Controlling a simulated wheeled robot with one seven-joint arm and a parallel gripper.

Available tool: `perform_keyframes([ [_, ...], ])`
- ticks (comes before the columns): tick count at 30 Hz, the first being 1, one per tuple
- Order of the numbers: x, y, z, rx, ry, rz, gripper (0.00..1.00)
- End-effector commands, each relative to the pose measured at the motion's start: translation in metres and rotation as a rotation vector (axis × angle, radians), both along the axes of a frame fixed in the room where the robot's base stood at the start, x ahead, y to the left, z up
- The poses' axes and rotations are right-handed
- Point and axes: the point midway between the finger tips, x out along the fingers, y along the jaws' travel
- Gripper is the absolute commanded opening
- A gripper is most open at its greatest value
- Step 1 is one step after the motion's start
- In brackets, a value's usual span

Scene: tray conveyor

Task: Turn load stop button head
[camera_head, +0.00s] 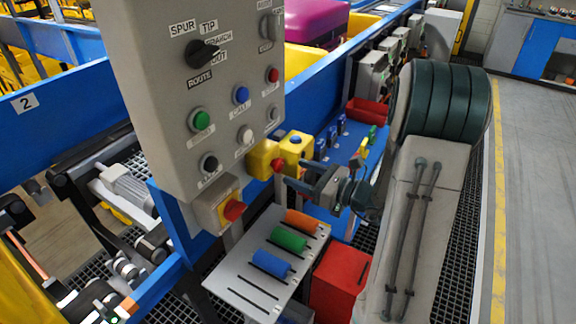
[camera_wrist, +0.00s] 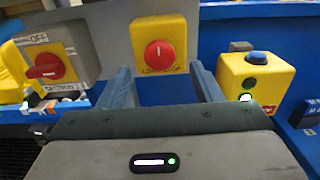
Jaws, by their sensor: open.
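A red round button head (camera_wrist: 159,54) with a short upright white mark sits on a yellow box (camera_wrist: 177,24) in the middle of the wrist view. My gripper (camera_head: 286,172) is in front of this box. In the wrist view, my gripper (camera_wrist: 165,82) is open and empty. Its two blue-grey fingers stand to the left and right, below the button head; contact is not visible.
A red rotary switch (camera_wrist: 44,68) on a grey and yellow box is at left. Another yellow box (camera_wrist: 258,78) with a blue button is at right. A grey control panel (camera_head: 180,120) rises above. A slotted shelf (camera_head: 235,277) with coloured cylinders lies below.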

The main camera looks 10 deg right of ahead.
Motion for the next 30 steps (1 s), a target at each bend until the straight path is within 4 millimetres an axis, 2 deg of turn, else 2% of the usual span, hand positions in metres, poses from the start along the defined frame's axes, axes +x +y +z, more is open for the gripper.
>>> perform_keyframes([
  [3, 0.014, 0.016, 0.001, 0.001, 0.001, 0.005, 0.59],
  [7, 0.024, 0.025, 0.001, 0.0, -0.001, 0.004, 0.59],
  [19, 0.03, 0.031, 0.0, -0.001, -0.001, 0.001, 0.59],
  [20, 0.03, 0.031, 0.0, -0.001, -0.001, 0.001, 0.53],
  [24, 0.03, 0.031, 0.0, -0.001, -0.001, 0.001, 0.15],
  [30, 0.03, 0.029, 0.0, 0.001, 0.001, 0.0, 0.14],
])
